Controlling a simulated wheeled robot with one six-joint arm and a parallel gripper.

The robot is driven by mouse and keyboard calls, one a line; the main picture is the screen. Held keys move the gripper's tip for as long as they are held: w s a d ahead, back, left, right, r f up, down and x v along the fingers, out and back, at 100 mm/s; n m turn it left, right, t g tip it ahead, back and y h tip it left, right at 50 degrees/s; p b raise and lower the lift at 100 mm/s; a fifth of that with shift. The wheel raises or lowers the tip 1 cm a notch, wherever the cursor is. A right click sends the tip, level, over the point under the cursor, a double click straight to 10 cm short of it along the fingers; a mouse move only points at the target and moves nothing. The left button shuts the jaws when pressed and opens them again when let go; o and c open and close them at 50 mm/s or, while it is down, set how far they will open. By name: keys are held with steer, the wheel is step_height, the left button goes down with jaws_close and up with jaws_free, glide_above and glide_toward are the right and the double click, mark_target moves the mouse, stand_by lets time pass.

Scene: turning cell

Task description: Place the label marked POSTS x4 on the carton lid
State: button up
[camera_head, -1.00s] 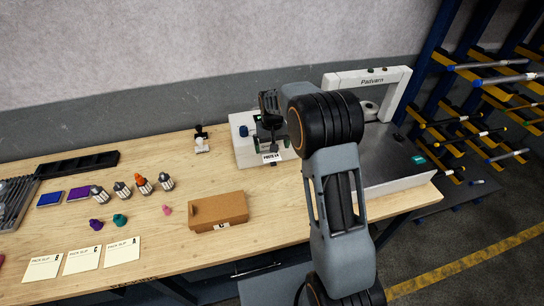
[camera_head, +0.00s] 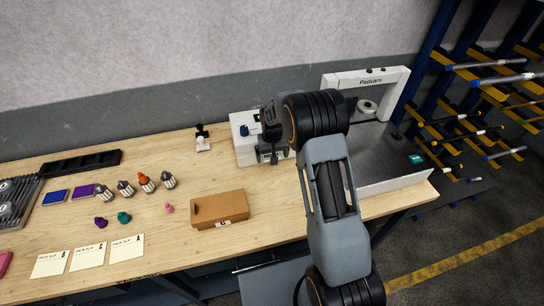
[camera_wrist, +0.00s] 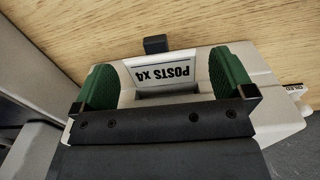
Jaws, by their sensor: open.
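The white label marked POSTS x4 (camera_wrist: 168,73) shows upside down in the wrist view, at the slot of a pale label device (camera_wrist: 268,110). My gripper (camera_wrist: 165,82) is open, with its green-padded fingers on either side of the label. I cannot tell whether either finger touches it. In the head view my gripper (camera_head: 271,147) is low at the front of the white device (camera_head: 243,149) and hides the label. The brown carton (camera_head: 219,210) stands on the bench to the left of the device and nearer the front, with its lid closed.
A machine with a Padvorn arch (camera_head: 370,78) stands right. Bare wood surrounds the carton.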

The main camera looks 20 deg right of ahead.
steer(key=shift+f+b, duration=0.25)
steer(key=shift+b, duration=0.05)
steer(key=shift+c, duration=0.3)
steer(key=c, duration=0.9)
steer(key=shift+r, duration=0.1)
steer(key=shift+c, duration=0.2)
